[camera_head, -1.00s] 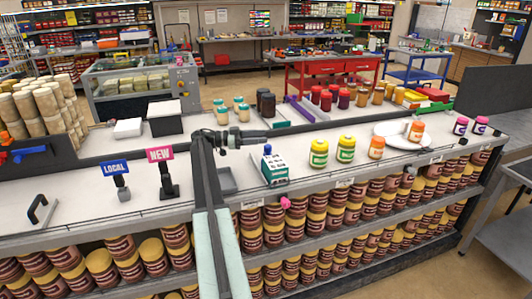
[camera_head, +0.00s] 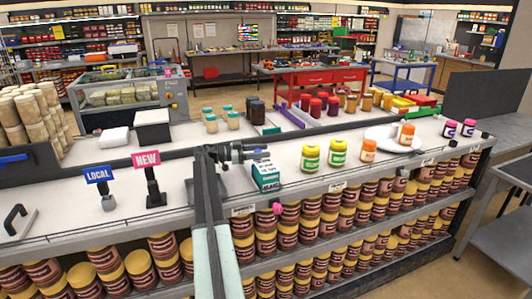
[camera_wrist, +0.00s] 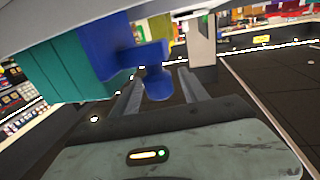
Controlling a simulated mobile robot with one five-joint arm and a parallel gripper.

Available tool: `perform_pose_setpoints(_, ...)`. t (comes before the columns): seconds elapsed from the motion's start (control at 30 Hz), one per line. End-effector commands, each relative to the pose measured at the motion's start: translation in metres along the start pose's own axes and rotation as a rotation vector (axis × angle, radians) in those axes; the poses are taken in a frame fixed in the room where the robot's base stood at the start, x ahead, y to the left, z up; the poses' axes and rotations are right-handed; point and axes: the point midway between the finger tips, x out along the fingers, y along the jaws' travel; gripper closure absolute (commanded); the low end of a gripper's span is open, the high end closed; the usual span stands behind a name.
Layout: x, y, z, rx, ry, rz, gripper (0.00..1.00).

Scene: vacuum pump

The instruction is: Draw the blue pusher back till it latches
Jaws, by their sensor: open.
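The blue pusher (camera_wrist: 155,84) shows in the wrist view as a blue knob on a blue block, attached to a teal box (camera_wrist: 60,68). The teal and white box also stands on the counter in the head view (camera_head: 266,178). My gripper (camera_wrist: 160,78) is open, with its two dark fingers on either side of the knob as seen from the wrist; whether they touch it I cannot tell. In the head view my gripper (camera_head: 262,153) is over the top of the box and hides most of the blue part.
Yellow jars (camera_head: 311,156) and an orange jar (camera_head: 368,150) stand to the right of the box. A NEW sign (camera_head: 147,160) and a LOCAL sign (camera_head: 98,176) stand to the left. The counter between the signs and my arm is fairly clear.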

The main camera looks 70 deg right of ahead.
Motion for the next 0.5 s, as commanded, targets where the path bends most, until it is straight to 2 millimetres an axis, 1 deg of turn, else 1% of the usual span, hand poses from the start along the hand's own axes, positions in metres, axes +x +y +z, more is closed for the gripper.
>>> perform_pose_setpoints(0.03, 0.008, 0.0, 0.0, 0.0, 0.0, 0.0, 0.48)
perform_pose_setpoints(0.1, 0.016, 0.0, 0.0, 0.0, 0.0, 0.0, 0.48)
perform_pose_setpoints(0.33, 0.019, 0.0, 0.0, 0.0, 0.0, 0.0, 0.48)
perform_pose_setpoints(0.37, 0.019, 0.0, 0.0, 0.0, 0.0, 0.0, 0.51)
perform_pose_setpoints(0.4, 0.019, 0.0, 0.0, 0.0, 0.0, 0.0, 0.62)
perform_pose_setpoints(0.47, 0.019, 0.0, 0.0, 0.0, 0.0, 0.0, 0.79)
perform_pose_setpoints(0.5, 0.019, 0.0, 0.0, 0.0, 0.0, 0.0, 0.9)
